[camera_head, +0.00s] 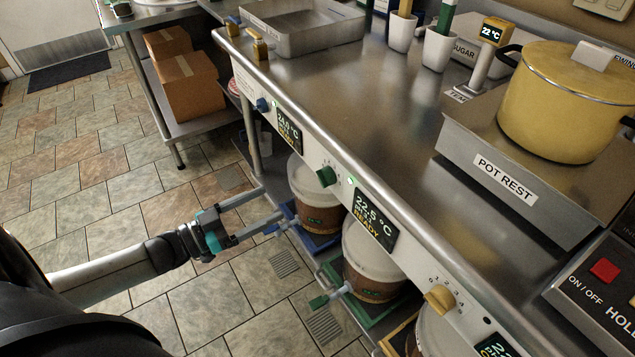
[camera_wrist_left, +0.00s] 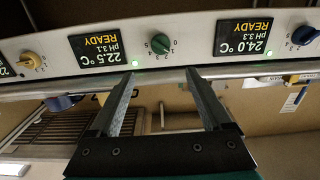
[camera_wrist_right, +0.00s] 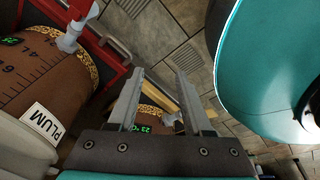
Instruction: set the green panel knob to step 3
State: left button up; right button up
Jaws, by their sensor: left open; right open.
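The green panel knob (camera_head: 326,176) sits on the slanted front panel of the steel counter, between two small displays. In the left wrist view the green knob (camera_wrist_left: 160,44) shows upside down, with small step numbers beside it. My left gripper (camera_head: 271,207) is open and empty, in front of and below the panel. In the left wrist view its fingers (camera_wrist_left: 162,75) are spread, with the knob beyond and between them, apart from it. My right gripper (camera_wrist_right: 160,85) is open, with a bucket and display behind it. The knob's exact step is too small to read.
A yellow knob (camera_head: 440,298) and a blue knob (camera_head: 262,105) sit on the same panel. Lidded brown buckets (camera_head: 372,262) stand under the counter. A steel rail (camera_wrist_left: 60,88) runs along the panel edge. A yellow pot (camera_head: 568,108) stands on the counter.

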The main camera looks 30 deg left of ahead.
aim_at(319, 179)
pick_arm(q)
jog(key=b+x, duration=0.3)
jog(key=x, duration=0.9)
jog(key=shift+w+a, duration=0.1)
jog(key=shift+x, duration=0.85)
pick_arm(e)
jog(key=w+a+r, duration=0.2)
jog(key=w+a, duration=0.3)
jog(key=w, duration=0.2)
jog(key=shift+w+r, duration=0.15)
jog(key=shift+r, duration=0.2)
pick_arm(q)
grip_shut()
